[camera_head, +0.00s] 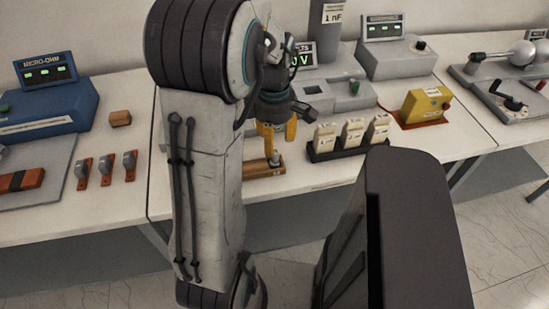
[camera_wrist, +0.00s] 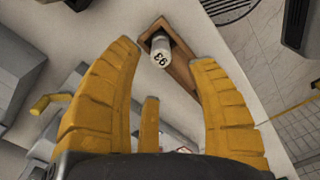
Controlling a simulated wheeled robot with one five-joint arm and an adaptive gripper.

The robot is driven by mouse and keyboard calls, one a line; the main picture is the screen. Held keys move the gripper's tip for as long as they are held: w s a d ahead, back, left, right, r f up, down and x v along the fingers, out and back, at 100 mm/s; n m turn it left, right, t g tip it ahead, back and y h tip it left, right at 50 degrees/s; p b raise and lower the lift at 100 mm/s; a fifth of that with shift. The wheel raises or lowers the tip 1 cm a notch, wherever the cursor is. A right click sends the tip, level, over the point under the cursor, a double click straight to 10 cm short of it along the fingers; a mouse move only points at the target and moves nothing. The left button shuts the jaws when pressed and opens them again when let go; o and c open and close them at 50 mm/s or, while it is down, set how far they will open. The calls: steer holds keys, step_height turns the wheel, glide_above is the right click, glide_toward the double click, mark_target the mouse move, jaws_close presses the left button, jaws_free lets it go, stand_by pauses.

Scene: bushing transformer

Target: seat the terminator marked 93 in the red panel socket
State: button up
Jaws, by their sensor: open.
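The terminator marked 93 (camera_wrist: 161,50) is a small pale cylinder with a dark top carrying the number, standing in a wooden holder (camera_wrist: 183,72). In the head view the terminator (camera_head: 276,159) is small, and the wooden holder (camera_head: 256,169) lies near the table's front edge. My gripper (camera_head: 278,140) points down just above it with yellow fingers spread. In the wrist view my gripper (camera_wrist: 163,57) is open, its fingers either side of the terminator and apparently not touching it. I cannot make out a red panel socket for certain; a red base (camera_head: 424,122) sits under a yellow box.
A dark rack (camera_head: 322,155) with several cream blocks stands close right of the holder. A grey instrument (camera_head: 335,96) stands behind. Several red-based grey parts (camera_head: 106,165), a wooden block (camera_head: 120,118) and a blue micro-ohm meter (camera_head: 45,100) are at left. My arm hides part of the table.

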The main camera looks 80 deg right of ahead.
mark_target(275, 151)
steer(key=shift+s+a+f, duration=0.1)
steer(key=shift+f, duration=2.35)
steer(key=shift+c, duration=0.3)
jaws_close()
